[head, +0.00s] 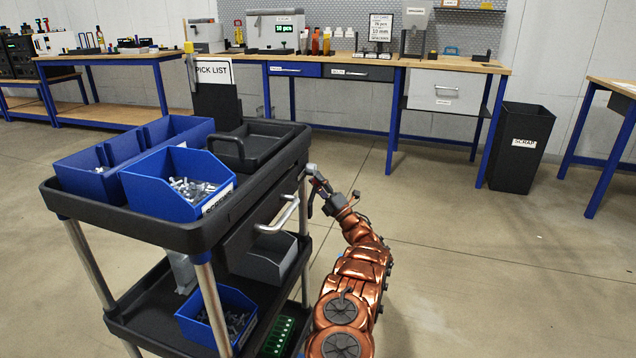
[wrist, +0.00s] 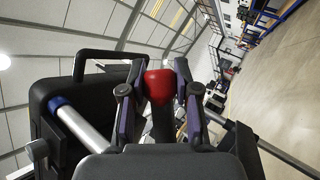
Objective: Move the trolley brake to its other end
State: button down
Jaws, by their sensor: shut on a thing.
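A black two-tier trolley (head: 215,232) stands at the left in the head view. The trolley brake shows in the wrist view as a red knob (wrist: 159,86), between the two fingers. My gripper (head: 316,190) is at the trolley's right upper corner in the head view, beside a metal post. In the wrist view my gripper (wrist: 160,92) is shut on the red knob, one finger on each side. The brake's lever below the knob is mostly hidden by the gripper, so I cannot tell which end it is at.
A workbench (head: 345,62) and a black scrap bin (head: 519,150) are behind. The floor to the right is clear.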

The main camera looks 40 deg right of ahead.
jog(key=shift+w+a+r+y, duration=0.1)
jog(key=shift+a+y, duration=0.05)
jog(key=shift+y, duration=0.15)
jog(key=c, duration=0.8)
grip_release()
jog(key=v, duration=1.2)
